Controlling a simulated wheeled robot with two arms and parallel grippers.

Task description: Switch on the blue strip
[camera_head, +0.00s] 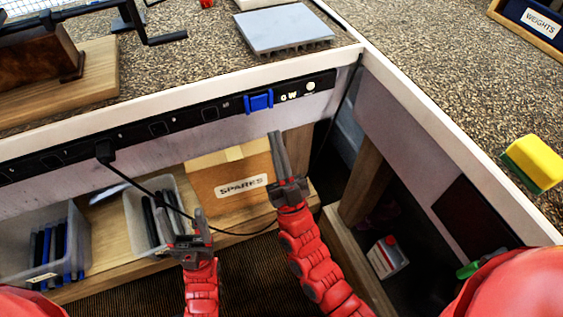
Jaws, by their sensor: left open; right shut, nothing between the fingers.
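A long black power strip (183,122) runs along the bench's front face, with several sockets. A blue rocker-like part (259,101) sits near its right end, beside white lettering and a small round white spot (311,86). I cannot tell whether it is on or off. My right gripper (276,136) is shut and empty, pointing up, with its tips a little below the blue part and apart from it in the picture. My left gripper (190,230) is open and empty, lower left, in front of the shelf bins.
A black plug (105,151) sits in the strip, its cable looping down past my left gripper. A SPARES box (230,180) and bins (45,250) stand on the shelf below. A finned metal plate (283,30) and a yellow-green sponge (535,163) lie on the bench tops.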

